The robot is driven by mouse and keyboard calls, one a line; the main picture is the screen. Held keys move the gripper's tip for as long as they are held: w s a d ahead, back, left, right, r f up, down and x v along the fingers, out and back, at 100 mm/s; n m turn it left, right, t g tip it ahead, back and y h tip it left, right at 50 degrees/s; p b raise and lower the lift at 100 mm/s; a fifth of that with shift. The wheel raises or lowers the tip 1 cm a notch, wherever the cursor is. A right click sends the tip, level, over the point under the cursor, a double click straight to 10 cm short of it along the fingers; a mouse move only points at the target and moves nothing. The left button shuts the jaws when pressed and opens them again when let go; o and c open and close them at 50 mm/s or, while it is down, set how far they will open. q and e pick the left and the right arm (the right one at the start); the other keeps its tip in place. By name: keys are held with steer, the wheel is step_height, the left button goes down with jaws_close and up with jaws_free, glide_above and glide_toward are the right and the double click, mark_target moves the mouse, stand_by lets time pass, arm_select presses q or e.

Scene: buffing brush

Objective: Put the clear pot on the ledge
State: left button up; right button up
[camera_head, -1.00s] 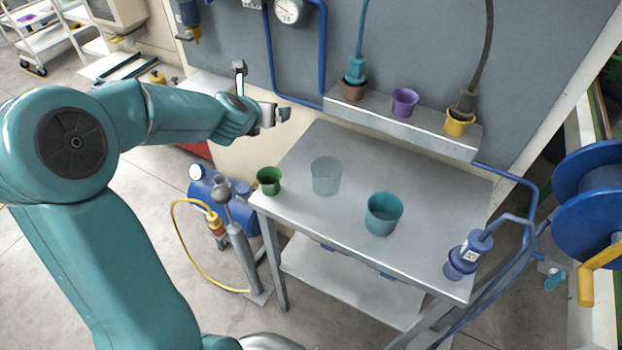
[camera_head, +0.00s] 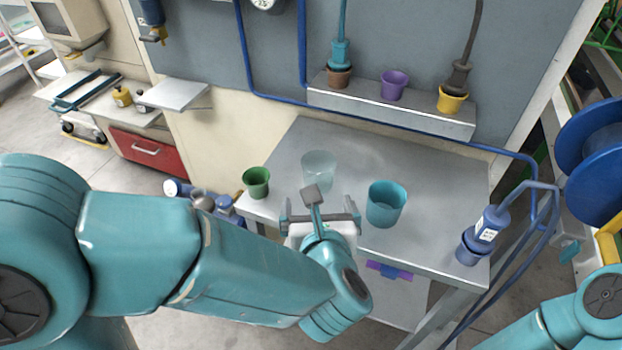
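The clear pot (camera_head: 318,168) is a see-through cup standing upright on the metal table (camera_head: 440,170), between the green pot and the teal pot. The ledge (camera_head: 420,118) is a grey metal shelf on the wall behind the table. It bears a brown pot (camera_head: 339,77), a purple pot (camera_head: 394,85) and a yellow pot (camera_head: 452,99).
A green pot (camera_head: 257,182) stands at the table's left corner and a teal pot (camera_head: 385,204) right of my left gripper. A blue bottle-like tool (camera_head: 484,236) stands at the table's right. Brushes stand in the brown and yellow pots. The table's back is clear.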

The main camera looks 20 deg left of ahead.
mark_target(320, 180)
arm_select(q)
steer(key=x, duration=0.6)
steer(key=d+x, duration=0.1)
steer(key=x, duration=0.3)
steer(key=shift+w+d+p, duration=0.1)
steer(key=shift+w+p, duration=0.2)
steer(key=shift+p, duration=0.05)
steer(key=x, duration=0.2)
steer(key=p+x, duration=0.1)
steer(key=x, duration=0.2)
steer(key=shift+w+f, duration=0.15)
steer(key=shift+f, duration=0.25)
steer(key=c, duration=1)
steer(key=shift+c, duration=0.2)
steer(key=shift+r, duration=0.15)
